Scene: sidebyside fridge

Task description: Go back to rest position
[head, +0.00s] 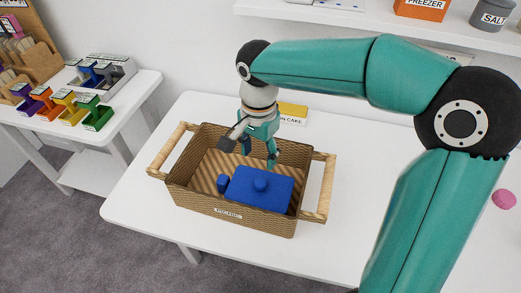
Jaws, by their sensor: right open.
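My right gripper (249,150) hangs over the wicker basket (199,200) on the white table, with its fingers apart and nothing visible between them. A blue lidded box (262,188) with a round knob lies inside the basket, on its right side. The fingertips are just behind and above the box; I cannot tell if they touch it. The basket has wooden handles at both ends and a label on its front. My right arm reaches in from the right and crosses above the table. My left gripper is not in view.
The white table (140,200) is clear to the left of the basket. A yellow item with a label (292,112) stands behind the basket. A side table at left holds several coloured holders (70,107). A shelf (330,14) with an orange freezer box (422,9) and salt jar (490,14) runs along the back.

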